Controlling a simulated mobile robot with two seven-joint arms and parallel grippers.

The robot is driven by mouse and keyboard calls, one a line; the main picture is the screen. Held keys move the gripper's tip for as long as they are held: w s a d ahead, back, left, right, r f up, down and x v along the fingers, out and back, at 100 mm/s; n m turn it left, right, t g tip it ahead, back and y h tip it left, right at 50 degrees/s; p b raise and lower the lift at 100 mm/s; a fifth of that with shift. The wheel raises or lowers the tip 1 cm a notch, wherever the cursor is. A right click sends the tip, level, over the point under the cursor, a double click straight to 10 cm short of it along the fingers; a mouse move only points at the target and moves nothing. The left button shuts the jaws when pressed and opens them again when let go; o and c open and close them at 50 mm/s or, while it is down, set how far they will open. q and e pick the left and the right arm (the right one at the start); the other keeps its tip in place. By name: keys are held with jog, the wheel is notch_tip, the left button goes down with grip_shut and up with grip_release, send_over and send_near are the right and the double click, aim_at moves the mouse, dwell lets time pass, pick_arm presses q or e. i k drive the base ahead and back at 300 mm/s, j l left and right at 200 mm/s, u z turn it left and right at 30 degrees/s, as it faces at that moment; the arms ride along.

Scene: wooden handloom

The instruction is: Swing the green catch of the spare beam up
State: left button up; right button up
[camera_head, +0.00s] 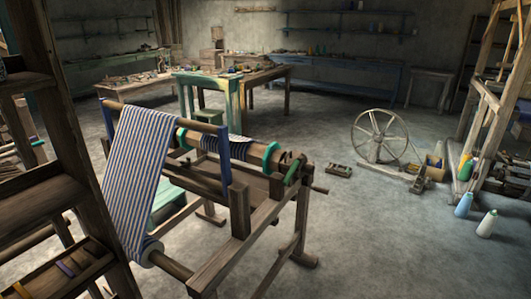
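A wooden beam (250,148) with a teal ring (270,157) near its right end and another teal ring (181,138) near its left lies across the back of a wooden loom frame. A green piece (293,171), which looks like the catch, sits slanted at the beam's right end, next to a small crank handle (319,189). I cannot tell what it engages. Blue-and-white striped cloth (140,150) hangs over the frame's front, and some shows on the beam. Neither of my grippers is in view.
Dark wooden posts and shelves (60,190) stand close on the left. A spinning wheel (380,135), a blue cone (463,204) and a white cone (487,223) stand at the right. Tables (215,80) line the back. The floor right of the loom (390,240) is clear.

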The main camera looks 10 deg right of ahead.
aim_at(290, 173)
jog(key=l+z, duration=0.1)
jog(key=z, duration=0.35)
jog(key=i+z, duration=0.15)
jog(key=z, duration=0.3)
jog(key=i+z, duration=0.1)
jog(key=z, duration=0.4)
jog(key=i, duration=1.55)
jog(key=i+l, duration=0.1)
jog(key=i, duration=1.5)
jog(key=i+u, duration=0.1)
jog(key=i, duration=1.45)
jog(key=i+l+u, duration=0.1)
jog(key=u, duration=1.05)
jog(key=i+l, duration=0.05)
